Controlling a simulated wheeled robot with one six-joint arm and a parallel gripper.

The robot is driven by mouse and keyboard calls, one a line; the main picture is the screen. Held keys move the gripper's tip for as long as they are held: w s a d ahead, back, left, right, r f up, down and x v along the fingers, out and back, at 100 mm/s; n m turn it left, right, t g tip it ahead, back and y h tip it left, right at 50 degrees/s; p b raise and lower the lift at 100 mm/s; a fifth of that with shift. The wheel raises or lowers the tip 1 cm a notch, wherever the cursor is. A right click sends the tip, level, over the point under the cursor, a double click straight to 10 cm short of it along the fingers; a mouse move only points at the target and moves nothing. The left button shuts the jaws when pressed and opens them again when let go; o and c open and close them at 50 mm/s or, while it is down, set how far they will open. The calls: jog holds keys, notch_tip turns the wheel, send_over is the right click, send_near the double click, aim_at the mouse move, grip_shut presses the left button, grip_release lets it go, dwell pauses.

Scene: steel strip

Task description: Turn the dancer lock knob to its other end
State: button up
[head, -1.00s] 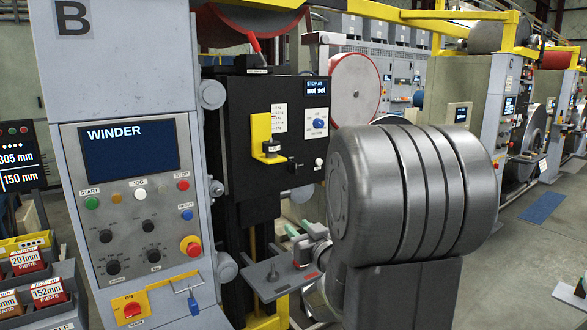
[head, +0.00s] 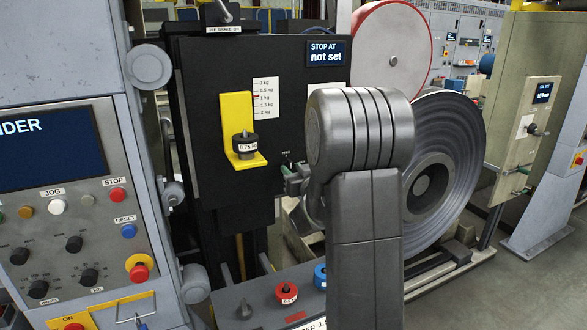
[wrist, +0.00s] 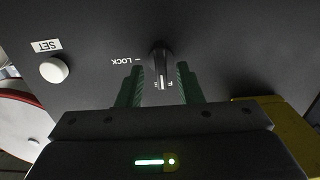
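The dancer lock knob (wrist: 162,58) is a small black knob on the black panel, with a white mark at its lower end in the wrist view. An upside-down LOCK label (wrist: 127,61) lies to its left, and small lettering too faint to read lies beside its lower end. My gripper (wrist: 160,70) has its two green fingers apart, one on each side of the knob, with gaps visible between. In the head view my gripper (head: 297,180) is at the panel just below the knob (head: 286,158); my arm hides part of the panel.
A white SET button (wrist: 54,70) is left of the knob in the wrist view. A yellow bracket (head: 237,128) with a 0.75 kg weight (head: 245,144) stands out beside the knob. A large steel coil (head: 455,150) is to the right. Red and blue weights sit below on a shelf.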

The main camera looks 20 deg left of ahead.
jog(key=shift+a, duration=0.15)
grip_shut()
